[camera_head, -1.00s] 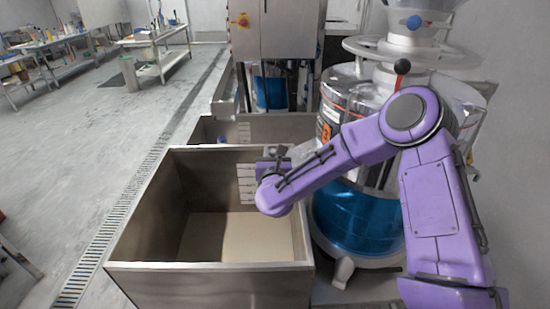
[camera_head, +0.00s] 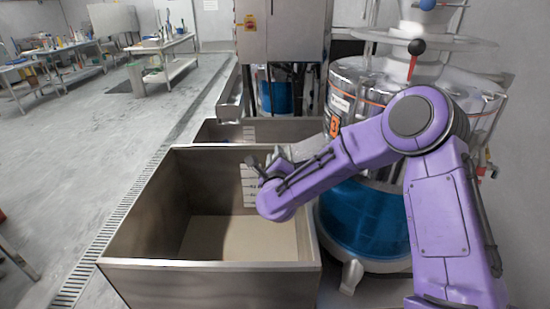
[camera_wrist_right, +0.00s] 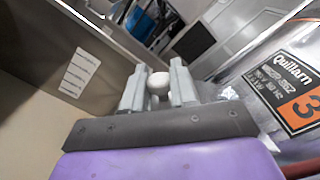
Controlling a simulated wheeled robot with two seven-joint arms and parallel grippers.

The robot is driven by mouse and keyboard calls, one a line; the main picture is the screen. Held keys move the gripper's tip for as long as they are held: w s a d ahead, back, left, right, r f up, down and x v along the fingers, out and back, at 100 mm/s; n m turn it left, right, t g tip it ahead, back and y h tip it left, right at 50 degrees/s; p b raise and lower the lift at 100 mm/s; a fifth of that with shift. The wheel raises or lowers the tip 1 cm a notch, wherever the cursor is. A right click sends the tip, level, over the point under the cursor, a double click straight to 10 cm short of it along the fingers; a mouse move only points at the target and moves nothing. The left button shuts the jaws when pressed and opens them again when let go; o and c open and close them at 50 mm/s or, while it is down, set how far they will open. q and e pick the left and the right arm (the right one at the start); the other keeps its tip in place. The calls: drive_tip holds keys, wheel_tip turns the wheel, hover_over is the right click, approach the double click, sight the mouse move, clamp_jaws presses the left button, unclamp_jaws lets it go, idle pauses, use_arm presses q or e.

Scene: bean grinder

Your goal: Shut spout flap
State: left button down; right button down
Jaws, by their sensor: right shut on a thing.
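The knob looks like the handle of the spout flap; the flap itself is hidden. In the head view the right gripper (camera_head: 268,164) is small and its wrist covers part of the spout area. My left gripper is out of view.
An open steel bin (camera_head: 205,265) with a pale floor and a white scale label (camera_head: 249,186) stands below the gripper. A second bin (camera_head: 225,130) and a steel cabinet (camera_head: 283,30) are behind it. The floor at left is clear up to the benches.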

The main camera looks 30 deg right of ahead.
drive_tip(key=n, duration=0.1)
drive_tip(key=f+n, duration=0.1)
drive_tip(key=n, duration=0.1)
drive_tip(key=shift+s+d, duration=0.1)
drive_tip(key=shift+d, duration=0.1)
drive_tip(key=shift+s+d+f+n+b, duration=0.1)
drive_tip(key=shift+d+f+n+b, duration=0.1)
drive_tip(key=shift+n, duration=0.55)
drive_tip(key=shift+s+d+f+n+b, duration=0.1)
drive_tip(key=shift+f+n, duration=0.05)
drive_tip(key=shift+n, duration=0.55)
drive_tip(key=shift+s+d+f+n+b, duration=0.1)
drive_tip(key=shift+d+f+n, duration=0.1)
drive_tip(key=shift+n, duration=0.55)
drive_tip(key=c, duration=1)
unclamp_jaws()
drive_tip(key=shift+d+f, duration=0.1)
drive_tip(key=shift+o, duration=0.2)
drive_tip(key=shift+s+a, duration=0.25)
drive_tip(key=b+v, duration=0.2)
drive_tip(key=v, duration=0.8)
drive_tip(key=shift+b, duration=0.35)
